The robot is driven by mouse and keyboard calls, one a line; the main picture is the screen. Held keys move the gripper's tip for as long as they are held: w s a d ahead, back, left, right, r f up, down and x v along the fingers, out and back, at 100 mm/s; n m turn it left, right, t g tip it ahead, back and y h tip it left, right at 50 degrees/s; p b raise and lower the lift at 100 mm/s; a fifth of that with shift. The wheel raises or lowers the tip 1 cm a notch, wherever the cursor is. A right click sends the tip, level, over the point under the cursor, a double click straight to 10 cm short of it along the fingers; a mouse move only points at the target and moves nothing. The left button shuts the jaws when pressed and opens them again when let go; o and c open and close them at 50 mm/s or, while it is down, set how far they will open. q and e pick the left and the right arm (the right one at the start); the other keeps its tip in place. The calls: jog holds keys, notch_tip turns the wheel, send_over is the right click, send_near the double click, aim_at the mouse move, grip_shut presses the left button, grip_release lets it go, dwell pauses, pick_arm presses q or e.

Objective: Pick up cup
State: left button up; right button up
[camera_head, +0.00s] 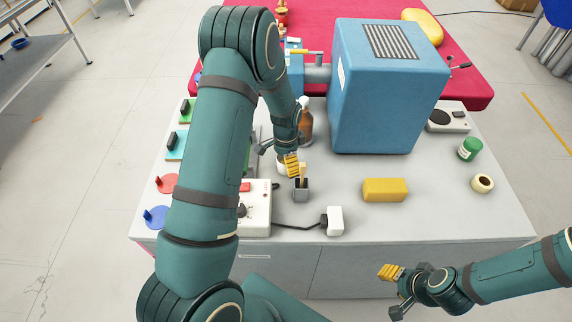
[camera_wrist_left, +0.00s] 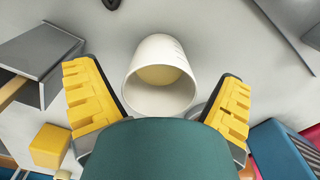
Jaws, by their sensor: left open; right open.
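The white cup (camera_wrist_left: 160,52) is between the two yellow-padded fingers of my left gripper (camera_wrist_left: 158,98) in the left wrist view. Its open mouth faces the camera, and grey surface shows around it. The fingers stand apart on either side of it, with a gap visible at the left finger. In the head view my left gripper (camera_head: 279,159) is over the worktable, left of the brown bottle, and mostly hides the cup. My right gripper (camera_head: 393,291) is open and empty in front of the table's front edge.
A grey holder (camera_head: 301,194) with a wooden-handled item stands close to my left gripper. A brown bottle (camera_head: 306,125) and big blue machine (camera_head: 385,95) are behind. A yellow block (camera_head: 385,190), white plug box (camera_head: 335,221) and tape roll (camera_head: 482,183) lie to the right.

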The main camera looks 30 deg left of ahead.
pick_arm(q)
jog(key=shift+f, duration=0.3)
jog(key=c, duration=1.3)
jog(key=shift+r, duration=0.2)
jog(key=shift+r+p, duration=0.4)
jog(key=shift+r, duration=4.35)
jog(key=shift+s, duration=0.1)
